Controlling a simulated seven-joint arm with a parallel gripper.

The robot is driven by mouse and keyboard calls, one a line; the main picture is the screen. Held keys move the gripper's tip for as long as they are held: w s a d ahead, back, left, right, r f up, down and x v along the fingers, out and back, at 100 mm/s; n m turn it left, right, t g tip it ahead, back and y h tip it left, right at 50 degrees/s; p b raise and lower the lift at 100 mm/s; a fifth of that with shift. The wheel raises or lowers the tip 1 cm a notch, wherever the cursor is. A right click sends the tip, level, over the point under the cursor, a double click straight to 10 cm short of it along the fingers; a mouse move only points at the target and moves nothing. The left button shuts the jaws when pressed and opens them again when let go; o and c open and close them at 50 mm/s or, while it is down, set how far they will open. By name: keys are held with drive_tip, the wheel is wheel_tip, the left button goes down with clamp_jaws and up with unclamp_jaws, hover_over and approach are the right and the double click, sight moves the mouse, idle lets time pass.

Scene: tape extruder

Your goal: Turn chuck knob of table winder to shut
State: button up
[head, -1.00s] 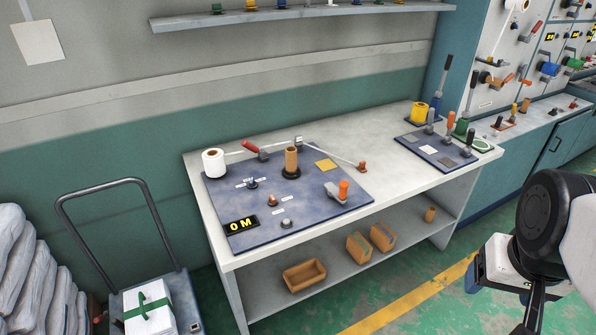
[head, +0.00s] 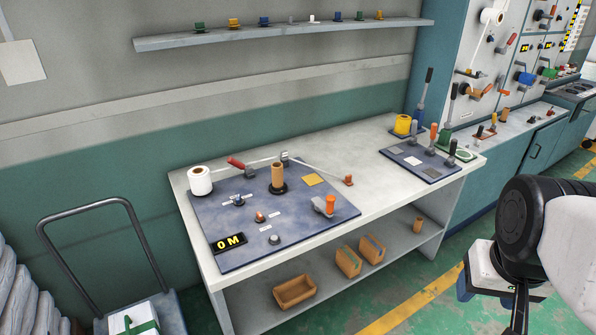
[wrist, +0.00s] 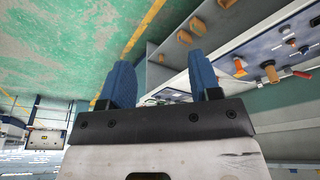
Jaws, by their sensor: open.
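The table winder is a blue-grey plate (head: 300,224) on the workbench, with a brown core (head: 278,176) upright on a black base. Several small controls sit on it: a blue knob (head: 238,201), a copper-coloured knob (head: 260,217) and a grey knob (head: 274,240). Their labels are too small to read, so I cannot tell which is the chuck knob or how it is turned. My gripper is at the lower right in the head view, well away from the winder. In the wrist view my gripper (wrist: 163,82) is open and empty, its blue fingers apart.
A white tape roll (head: 200,181), red lever (head: 240,163) and orange-handled lever (head: 325,206) stand around the plate's edges. A second lever panel (head: 425,166) is at the bench's right. A cart (head: 100,240) stands left. The floor before the bench is clear.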

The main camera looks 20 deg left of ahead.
drive_tip(key=w+a+n, duration=0.4)
drive_tip(key=w, duration=0.3)
drive_tip(key=w+a+n, duration=0.3)
drive_tip(key=w+a, duration=0.1)
drive_tip(key=w, duration=0.4)
drive_tip(key=n+h, duration=0.3)
drive_tip(key=n, duration=1.7)
hover_over(259, 214)
drive_tip(key=s+a, duration=0.2)
wheel_tip(259, 214, down, 22)
drive_tip(key=shift+s+a+t, duration=0.2)
drive_tip(key=shift+t, duration=0.1)
drive_tip(key=shift+f, duration=0.1)
drive_tip(key=shift+x, duration=3.85)
